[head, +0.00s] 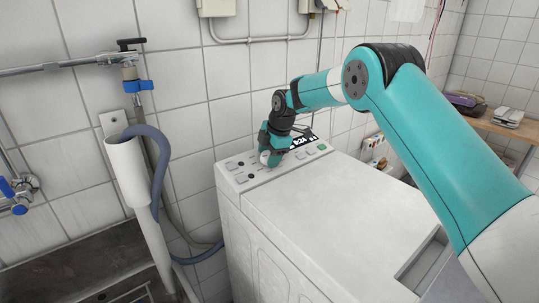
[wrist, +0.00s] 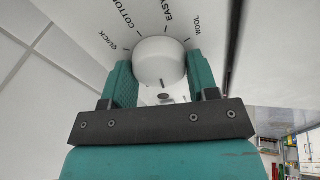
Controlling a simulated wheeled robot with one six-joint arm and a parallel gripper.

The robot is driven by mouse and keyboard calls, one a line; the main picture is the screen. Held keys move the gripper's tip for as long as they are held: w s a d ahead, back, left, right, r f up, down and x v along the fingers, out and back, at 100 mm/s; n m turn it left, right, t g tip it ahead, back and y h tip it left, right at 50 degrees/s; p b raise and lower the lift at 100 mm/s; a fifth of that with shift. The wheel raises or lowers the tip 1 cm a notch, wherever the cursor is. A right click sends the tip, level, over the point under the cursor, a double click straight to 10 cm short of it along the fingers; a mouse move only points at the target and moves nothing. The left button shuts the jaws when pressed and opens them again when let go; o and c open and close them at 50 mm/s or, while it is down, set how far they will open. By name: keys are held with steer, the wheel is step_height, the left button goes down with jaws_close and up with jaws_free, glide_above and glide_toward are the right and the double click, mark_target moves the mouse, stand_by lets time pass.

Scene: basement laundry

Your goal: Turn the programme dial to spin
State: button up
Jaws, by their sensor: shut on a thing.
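The programme dial (wrist: 160,62) is a white round knob in the wrist view, with the printed words QUICK, COTTON, EASY and WOOL around its far side. My gripper (wrist: 160,80) is shut on it, one teal finger at each side. No spin mark can be read, and the near side of the dial's ring is partly hidden by the gripper. In the head view the dial (head: 266,158) shows just below my gripper (head: 268,150), on the control panel (head: 240,170) of the white washing machine (head: 300,215). A lit display on the panel is partly behind my arm.
A white standpipe (head: 128,170) with a grey hose (head: 160,165) stands left of the machine. A wooden shelf (head: 500,124) is at the right. The machine's top is clear.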

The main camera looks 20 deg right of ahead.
steer(key=o, duration=0.9)
steer(key=b+v, duration=0.1)
steer(key=v, duration=1.6)
steer(key=shift+s+d+r, duration=0.1)
steer(key=shift+d+r, duration=0.05)
steer(key=shift+r, duration=0.05)
steer(key=s+a+r+m+g+y+p, duration=0.1)
steer(key=s+a+m, duration=0.2)
steer(key=s, duration=0.7)
steer(key=s+a+r+m+p, duration=0.1)
steer(key=s+a+m, duration=0.25)
steer(key=s, duration=0.65)
steer(key=s+a+r+m+g+y+p, duration=0.15)
steer(key=s+m, duration=0.25)
steer(key=s, duration=0.6)
steer(key=s+f+m, duration=0.1)
steer(key=s, duration=0.3)
steer(key=s+f+m, duration=0.1)
steer(key=s, duration=0.3)
steer(key=s+f+m, duration=0.1)
steer(key=s, duration=0.3)
steer(key=shift+f+h, duration=0.25)
steer(key=shift+h, duration=0.1)
